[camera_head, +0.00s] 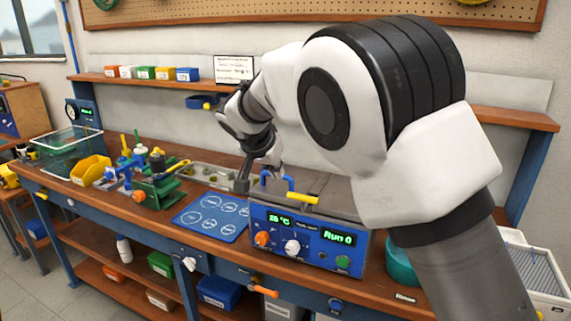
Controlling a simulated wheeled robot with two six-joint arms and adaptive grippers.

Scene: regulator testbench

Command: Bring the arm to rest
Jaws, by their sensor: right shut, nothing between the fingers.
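My right arm, white with black bands, fills the right half of the head view. It reaches over the blue bath unit (308,240) toward the back of the bench. My right gripper (242,184) points down near the back left corner of that unit. It looks shut and empty. Whether it touches the unit or the tray behind cannot be told. My left gripper is not in view.
A blue mat with white circles (213,216) lies left of the unit. A green vise with a blue fitting (152,188), a yellow bin (91,170) and a clear tank (68,148) stand farther left. A shelf (131,81) with small coloured bins runs behind.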

